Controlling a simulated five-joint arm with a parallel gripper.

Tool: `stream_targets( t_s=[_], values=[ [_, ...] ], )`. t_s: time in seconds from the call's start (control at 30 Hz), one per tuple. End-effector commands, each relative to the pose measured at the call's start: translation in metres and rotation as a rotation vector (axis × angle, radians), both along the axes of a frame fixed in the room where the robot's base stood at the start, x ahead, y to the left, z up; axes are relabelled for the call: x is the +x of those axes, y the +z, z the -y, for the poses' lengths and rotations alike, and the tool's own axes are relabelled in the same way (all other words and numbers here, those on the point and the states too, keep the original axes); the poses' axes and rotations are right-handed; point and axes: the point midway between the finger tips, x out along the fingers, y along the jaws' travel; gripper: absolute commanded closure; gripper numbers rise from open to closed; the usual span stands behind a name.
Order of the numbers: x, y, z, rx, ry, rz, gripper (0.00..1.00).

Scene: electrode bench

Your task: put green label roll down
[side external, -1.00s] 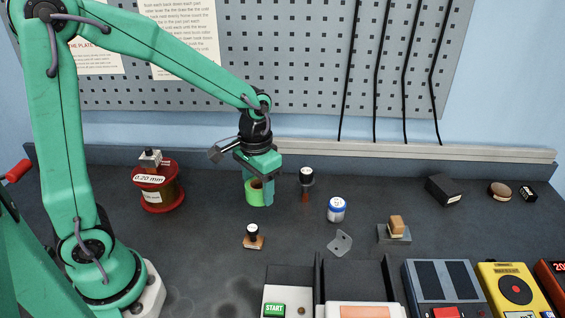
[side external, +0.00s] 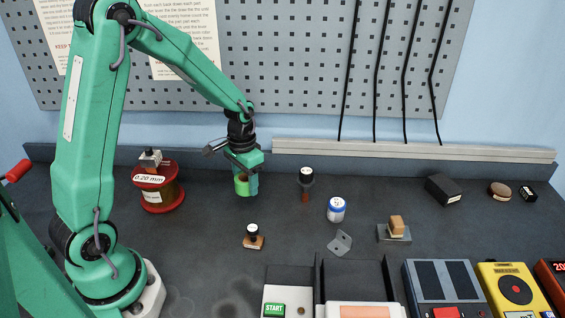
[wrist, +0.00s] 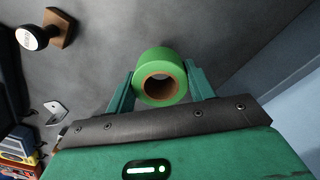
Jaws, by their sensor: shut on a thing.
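The green label roll (side external: 241,186) is held between the fingers of my gripper (side external: 247,184), at the back of the dark bench. In the wrist view the green label roll (wrist: 162,68) shows its brown hollow core facing the camera. My gripper (wrist: 160,82) has a finger against each side of it. The roll is low over the bench; I cannot tell whether its lower edge touches the surface.
A red wire spool (side external: 160,188) stands to the left. To the right are a dark-handled tool (side external: 305,184) and a blue-and-white jar (side external: 336,210). A small stamp (side external: 253,237) stands in front. Bench around the roll is clear.

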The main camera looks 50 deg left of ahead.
Motion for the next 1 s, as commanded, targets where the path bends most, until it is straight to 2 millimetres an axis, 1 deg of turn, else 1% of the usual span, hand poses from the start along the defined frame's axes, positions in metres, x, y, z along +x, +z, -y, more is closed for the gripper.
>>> stream_targets(
  t_s=[0.1,0.33,0.6,0.7,1.0],
  values=[
    [0.002,-0.002,-0.004,0.0,0.0,0.0,0.7],
    [0.001,-0.006,-0.004,0.0,-0.001,-0.001,0.7],
    [0.001,-0.034,-0.004,-0.001,0.0,-0.004,0.7],
    [0.001,-0.04,-0.004,0.0,0.0,-0.002,0.7],
    [0.001,-0.043,-0.004,0.0,0.0,0.0,0.7]
  ],
)
